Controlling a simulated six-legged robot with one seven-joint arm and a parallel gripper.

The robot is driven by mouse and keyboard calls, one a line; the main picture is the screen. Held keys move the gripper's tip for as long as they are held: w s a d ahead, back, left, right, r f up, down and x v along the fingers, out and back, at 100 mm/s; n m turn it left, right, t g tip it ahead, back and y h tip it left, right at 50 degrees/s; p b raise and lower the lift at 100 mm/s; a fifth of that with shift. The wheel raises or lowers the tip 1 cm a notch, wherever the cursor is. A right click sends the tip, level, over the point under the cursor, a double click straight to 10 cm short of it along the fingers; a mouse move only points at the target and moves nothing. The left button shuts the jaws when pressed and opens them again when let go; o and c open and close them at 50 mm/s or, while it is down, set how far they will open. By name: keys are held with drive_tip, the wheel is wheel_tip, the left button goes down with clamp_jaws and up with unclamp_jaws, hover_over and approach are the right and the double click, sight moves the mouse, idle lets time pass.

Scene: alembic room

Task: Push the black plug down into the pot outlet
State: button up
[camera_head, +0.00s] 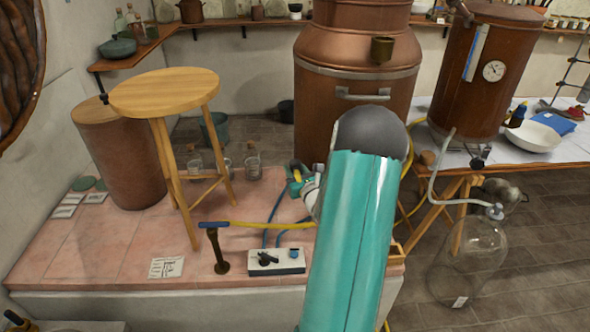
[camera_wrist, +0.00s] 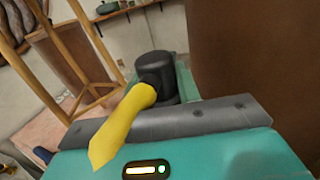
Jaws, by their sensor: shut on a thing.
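The black plug (camera_wrist: 155,72) is a short cylinder with a side elbow leading into a yellow hose (camera_wrist: 122,125). My gripper (camera_head: 297,180) is shut on the plug, and the yellow hose shows at it in the head view. The plug stands beyond the grey bar of my gripper in the wrist view; its lower end and most of the fingers are hidden. The large copper pot (camera_head: 350,105) stands behind my arm in the head view. A short brass cup-like fitting (camera_head: 382,50) sits on its shoulder, apart from my gripper. I cannot tell whether this is the outlet.
A wooden stool (camera_head: 165,92) stands left of my gripper on the pink tiled platform (camera_head: 110,235). A brass stand (camera_head: 217,252) and a white box with knobs (camera_head: 276,262) are near its front edge. Several glass jars stand behind. A table and glass carboy (camera_head: 470,255) are right.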

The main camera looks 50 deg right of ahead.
drive_tip(key=shift+f, duration=1.05)
idle(2.5)
drive_tip(key=o, duration=1.1)
